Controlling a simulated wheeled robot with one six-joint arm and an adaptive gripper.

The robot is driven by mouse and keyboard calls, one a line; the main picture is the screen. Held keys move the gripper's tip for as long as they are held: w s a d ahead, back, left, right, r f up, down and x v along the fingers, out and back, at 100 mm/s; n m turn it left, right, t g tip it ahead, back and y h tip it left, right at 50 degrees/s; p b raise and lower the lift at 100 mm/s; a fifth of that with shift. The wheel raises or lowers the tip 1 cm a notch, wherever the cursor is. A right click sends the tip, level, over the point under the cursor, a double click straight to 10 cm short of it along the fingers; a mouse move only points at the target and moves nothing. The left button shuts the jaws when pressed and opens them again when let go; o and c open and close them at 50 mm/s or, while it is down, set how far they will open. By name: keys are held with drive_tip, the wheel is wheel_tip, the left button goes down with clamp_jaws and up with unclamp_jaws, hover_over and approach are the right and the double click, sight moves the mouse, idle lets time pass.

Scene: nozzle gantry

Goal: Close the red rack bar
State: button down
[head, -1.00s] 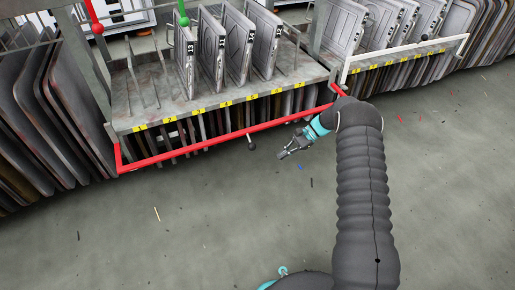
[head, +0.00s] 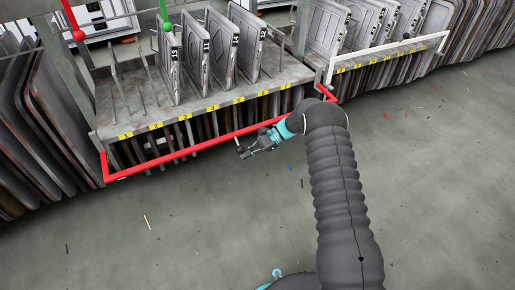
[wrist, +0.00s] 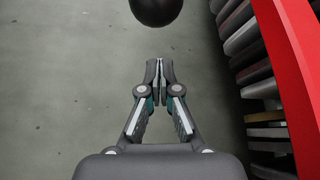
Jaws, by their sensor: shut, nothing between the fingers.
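The red rack bar (head: 185,153) runs along the front of the left rack, standing out in front of and below the shelf edge. It also shows at the right of the wrist view (wrist: 288,60). A short handle with a black ball knob (wrist: 155,8) sticks out from the bar; the knob is cut off by the top edge of the wrist view. My gripper (wrist: 158,64) is shut and empty, its fingertips pointing at the knob with a gap of floor visible between. In the head view my gripper (head: 243,152) is beside the handle, where the knob is hard to make out.
The rack shelf (head: 125,105) holds several upright grey plates and yellow number labels. A neighbouring rack at the right has a white bar (head: 400,53). More plates stand on edge below and at the far left. The floor (head: 210,220) in front is clear except for small scraps.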

sight(234, 133)
drive_tip(key=r, duration=0.2)
drive_tip(key=s+r, duration=0.1)
drive_tip(key=shift+s+a+r, duration=0.1)
drive_tip(key=shift+s+r, duration=0.1)
drive_tip(key=shift+r, duration=0.15)
